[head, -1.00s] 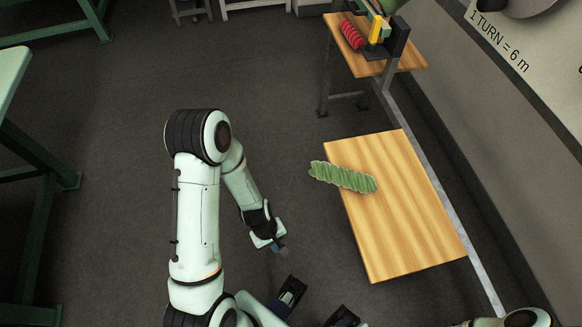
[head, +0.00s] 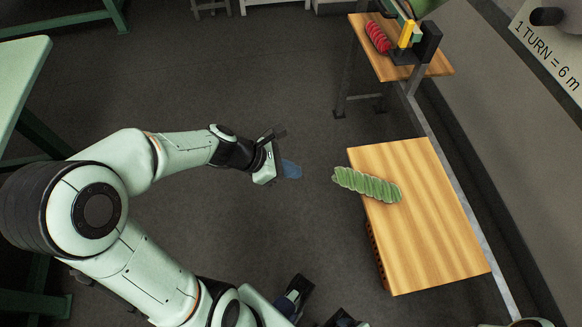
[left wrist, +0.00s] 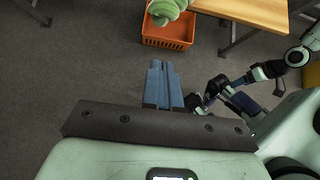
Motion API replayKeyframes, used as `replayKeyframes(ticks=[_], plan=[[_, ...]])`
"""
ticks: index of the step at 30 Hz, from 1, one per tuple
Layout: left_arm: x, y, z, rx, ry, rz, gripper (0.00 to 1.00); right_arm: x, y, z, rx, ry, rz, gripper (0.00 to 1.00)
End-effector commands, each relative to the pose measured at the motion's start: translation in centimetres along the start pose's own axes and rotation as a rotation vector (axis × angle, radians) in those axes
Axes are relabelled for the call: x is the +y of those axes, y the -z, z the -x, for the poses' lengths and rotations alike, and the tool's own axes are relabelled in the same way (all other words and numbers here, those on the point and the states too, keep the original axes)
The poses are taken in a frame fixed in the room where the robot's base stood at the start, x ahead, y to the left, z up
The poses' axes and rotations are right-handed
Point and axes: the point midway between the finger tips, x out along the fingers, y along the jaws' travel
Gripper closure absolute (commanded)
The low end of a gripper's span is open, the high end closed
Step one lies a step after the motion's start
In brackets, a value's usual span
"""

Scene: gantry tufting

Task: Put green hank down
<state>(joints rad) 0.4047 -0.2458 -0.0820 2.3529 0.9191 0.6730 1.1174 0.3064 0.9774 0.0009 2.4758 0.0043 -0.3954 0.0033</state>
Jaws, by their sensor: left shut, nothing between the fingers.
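The green hank (head: 367,184) lies on the wooden tabletop (head: 430,225), with its left end sticking out past the table's left edge. Part of it also shows at the top of the left wrist view (left wrist: 168,8). My left gripper (head: 290,169) is apart from the hank, to its left in the head view, over the floor. Its blue fingers (left wrist: 161,84) are shut with nothing between them. In the left wrist view, parts of what seems to be my right arm show at the right; its finger state is unclear.
An orange crate (left wrist: 168,36) stands on the floor under the table's edge. A farther wooden stand (head: 400,68) holds a red hank (head: 377,37) and a yellow and black fixture. A green-legged table (head: 22,75) is at the left. Open floor lies between.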

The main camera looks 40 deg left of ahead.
Motion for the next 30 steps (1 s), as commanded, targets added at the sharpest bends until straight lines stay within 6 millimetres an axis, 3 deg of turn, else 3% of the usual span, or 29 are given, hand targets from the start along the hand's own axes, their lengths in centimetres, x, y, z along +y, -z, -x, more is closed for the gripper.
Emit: replayKeyframes(ticks=[3,9,12,18,30], plan=[[-0.1,0.3,-3.0,0.002,0.006,0.0,1.0,0.2,0.5,-1.0,0.012,0.002,0.001,0.13],[-0.1,0.3,-7.2,0.003,0.005,-0.001,1.0,0.3,1.3,-2.1,0.036,0.007,0.004,0.13],[-0.1,-1.3,-8.0,0.001,0.003,-0.005,1.0,0.2,1.2,-1.7,0.035,0.008,0.004,0.13],[0.0,-2.6,-9.2,0.002,0.001,-0.003,1.0,0.2,1.1,-1.6,0.033,0.008,0.004,0.13],[0.0,-2.8,-9.4,0.002,0.0,-0.003,1.0,0.2,1.1,-1.6,0.032,0.007,0.004,0.13]])
